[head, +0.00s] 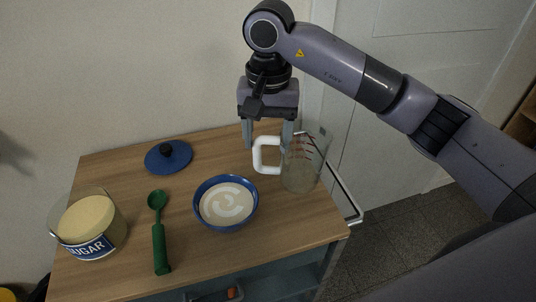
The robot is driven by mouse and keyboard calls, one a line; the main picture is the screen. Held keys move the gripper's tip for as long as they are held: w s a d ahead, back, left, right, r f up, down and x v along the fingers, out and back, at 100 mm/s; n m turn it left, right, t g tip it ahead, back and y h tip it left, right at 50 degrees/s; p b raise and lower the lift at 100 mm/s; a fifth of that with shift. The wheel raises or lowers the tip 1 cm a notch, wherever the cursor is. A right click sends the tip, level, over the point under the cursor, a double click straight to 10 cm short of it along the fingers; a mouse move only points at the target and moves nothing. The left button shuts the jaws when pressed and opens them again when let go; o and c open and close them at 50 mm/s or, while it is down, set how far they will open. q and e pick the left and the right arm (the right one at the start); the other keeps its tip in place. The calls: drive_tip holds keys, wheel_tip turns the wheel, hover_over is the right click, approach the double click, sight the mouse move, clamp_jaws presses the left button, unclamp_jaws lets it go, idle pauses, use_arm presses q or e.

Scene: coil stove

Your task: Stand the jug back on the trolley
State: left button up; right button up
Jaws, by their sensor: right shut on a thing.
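The clear jug (303,172) with a white handle (259,158) and red markings is upright over the right part of the wooden trolley top (185,265). I cannot tell whether its base touches the wood. My right gripper (268,137) points down from above at the jug's handle side and is shut on the jug; the exact contact is hard to see. My left gripper is not in view.
A blue bowl (226,223) with pale contents stands just left of the jug. A green spoon (160,245), a blue lid (168,157) and a sugar container (118,229) are further left. A white rail (345,194) runs along the trolley's right side.

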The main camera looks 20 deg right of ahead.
sight(268, 168)
wheel_tip(268, 168, down, 5)
drive_tip(key=shift+f+p, duration=0.2)
drive_tip(key=shift+p, duration=0.15)
drive_tip(key=shift+f, duration=0.2)
drive_tip(key=o, duration=1.3)
drive_tip(key=shift+r, duration=0.1)
